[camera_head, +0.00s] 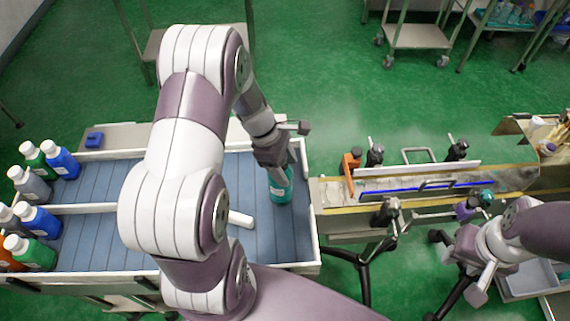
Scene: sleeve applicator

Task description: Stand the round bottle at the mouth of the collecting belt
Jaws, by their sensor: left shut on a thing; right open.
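A teal bottle (281,187) is upright at the right end of the blue slatted tray. My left gripper (276,163) is shut on its upper part from above, hiding its top; I cannot tell whether its base touches the tray. A narrow belt (425,186) with side rails runs to the right from just beyond the tray's right wall; its left end is near the bottle. My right gripper (466,244) is open, in front of the belt's near side at the right, partly hidden by its own wrist.
Several bottles (37,219) in green, blue, grey and orange stand at the tray's left end. The slatted tray (92,228) has pale walls and a white divider (82,208). Black clamps (375,153) and an orange block (351,163) edge the belt. A blue object (94,139) lies behind.

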